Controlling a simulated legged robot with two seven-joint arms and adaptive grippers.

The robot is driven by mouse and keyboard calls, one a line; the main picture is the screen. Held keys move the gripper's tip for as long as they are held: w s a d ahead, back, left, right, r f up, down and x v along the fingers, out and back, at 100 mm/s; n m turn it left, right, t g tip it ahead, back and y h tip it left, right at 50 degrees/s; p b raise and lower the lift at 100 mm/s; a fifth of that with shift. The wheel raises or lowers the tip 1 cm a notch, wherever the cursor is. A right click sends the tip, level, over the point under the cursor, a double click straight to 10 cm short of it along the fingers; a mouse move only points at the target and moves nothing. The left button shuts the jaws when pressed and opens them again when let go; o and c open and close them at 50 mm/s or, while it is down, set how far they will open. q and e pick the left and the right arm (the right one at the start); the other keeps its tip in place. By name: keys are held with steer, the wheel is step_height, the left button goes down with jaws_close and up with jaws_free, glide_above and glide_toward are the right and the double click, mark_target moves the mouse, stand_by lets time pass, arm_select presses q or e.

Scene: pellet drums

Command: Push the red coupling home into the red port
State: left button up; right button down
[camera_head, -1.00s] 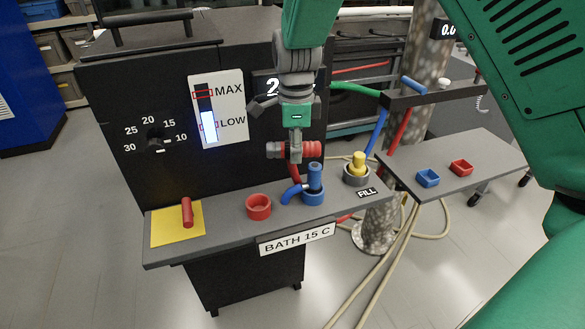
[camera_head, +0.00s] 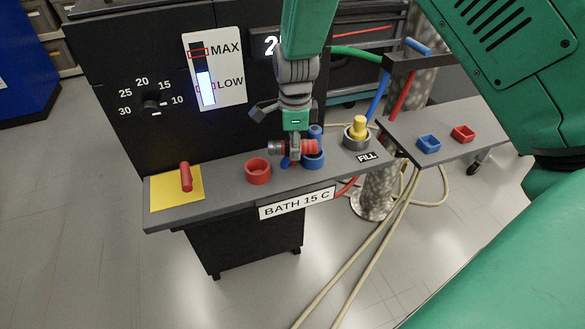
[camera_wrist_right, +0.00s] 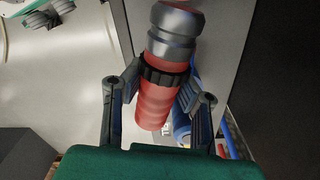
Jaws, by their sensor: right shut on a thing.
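My right gripper (camera_head: 294,152) is shut on the red coupling (camera_head: 308,146), which lies sideways above the bench shelf with its grey end to the left. In the right wrist view the red coupling (camera_wrist_right: 154,102) sits between the fingers (camera_wrist_right: 155,92), with a black ribbed collar and a grey end pointing away. The red port (camera_head: 257,171) is an open red ring on the shelf, left of and below the coupling; they are apart. My left gripper does not show clearly in either view.
Close behind the gripper, a blue coupling (camera_head: 315,131) stands in the blue port (camera_head: 314,162). A yellow-topped fitting (camera_head: 359,127) stands by the FILL label. A red lever (camera_head: 186,177) on a yellow plate (camera_head: 160,190) is at the left. Blue (camera_head: 429,143) and red (camera_head: 463,133) holders are at the right.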

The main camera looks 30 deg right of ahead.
mark_target(294, 175)
step_height(294, 175, down, 3)
steer(key=shift+r, duration=0.15)
step_height(294, 175, down, 4)
steer(key=shift+r, duration=0.25)
steer(key=shift+f, duration=0.3)
steer(key=c, duration=1.3)
jaws_free()
steer(key=shift+o, duration=0.2)
